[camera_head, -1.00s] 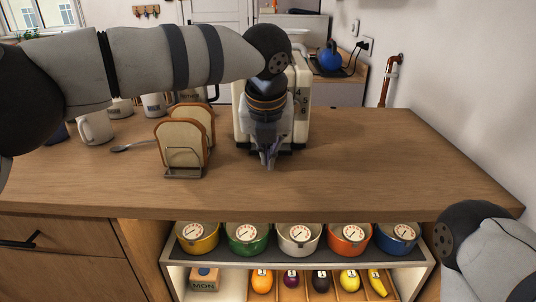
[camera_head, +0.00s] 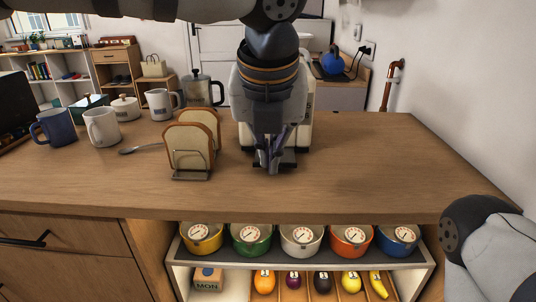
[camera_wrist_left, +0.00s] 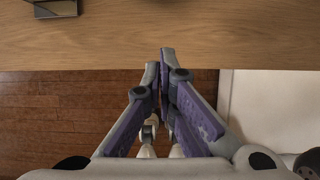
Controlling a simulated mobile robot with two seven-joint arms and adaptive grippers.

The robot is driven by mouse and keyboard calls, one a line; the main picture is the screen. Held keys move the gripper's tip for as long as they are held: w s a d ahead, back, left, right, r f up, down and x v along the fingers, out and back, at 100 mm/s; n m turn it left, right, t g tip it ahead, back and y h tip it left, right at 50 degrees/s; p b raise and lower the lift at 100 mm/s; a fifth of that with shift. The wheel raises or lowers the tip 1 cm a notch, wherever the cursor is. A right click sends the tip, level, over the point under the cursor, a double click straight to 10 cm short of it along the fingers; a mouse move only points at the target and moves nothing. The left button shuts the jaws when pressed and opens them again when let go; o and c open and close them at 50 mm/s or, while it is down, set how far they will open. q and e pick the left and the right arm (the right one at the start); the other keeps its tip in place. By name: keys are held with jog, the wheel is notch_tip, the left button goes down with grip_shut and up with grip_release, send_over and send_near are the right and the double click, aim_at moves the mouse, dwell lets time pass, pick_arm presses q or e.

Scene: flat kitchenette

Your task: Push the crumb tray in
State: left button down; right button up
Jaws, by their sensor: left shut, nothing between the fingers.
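A cream toaster (camera_head: 304,132) stands on the wooden counter, mostly hidden behind my left gripper. A dark flat piece that looks like the crumb tray (camera_head: 289,160) shows low at the toaster's front; how far it sticks out is hard to tell. My left gripper (camera_head: 270,168) points down just in front of the toaster, its fingers shut and empty, overlapping the tray in the picture. I cannot tell whether they touch it. In the left wrist view the closed fingertips (camera_wrist_left: 164,58) show over the counter's edge, with neither toaster nor tray in sight. My right gripper is out of view.
A toast rack with bread slices (camera_head: 190,150) stands left of the gripper, with a spoon (camera_head: 140,149) and mugs (camera_head: 102,127) beyond. The counter (camera_head: 380,160) right of the toaster is clear.

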aim_at(271, 197)
pick_arm(q)
jog(key=x, duration=0.3)
jog(key=b+x, duration=0.1)
jog(key=x, duration=0.5)
jog(key=shift+s+d+f, duration=0.15)
jog(key=shift+s+f, duration=0.05)
jog(key=shift+s, duration=0.05)
jog(key=w, duration=0.2)
jog(key=shift+w+d+r, duration=0.1)
jog(key=shift+w+r, duration=0.1)
jog(key=shift+w, duration=0.15)
jog(key=shift+w+r+b, duration=0.1)
jog(key=shift+w+b, duration=0.2)
jog(key=shift+w, duration=0.3)
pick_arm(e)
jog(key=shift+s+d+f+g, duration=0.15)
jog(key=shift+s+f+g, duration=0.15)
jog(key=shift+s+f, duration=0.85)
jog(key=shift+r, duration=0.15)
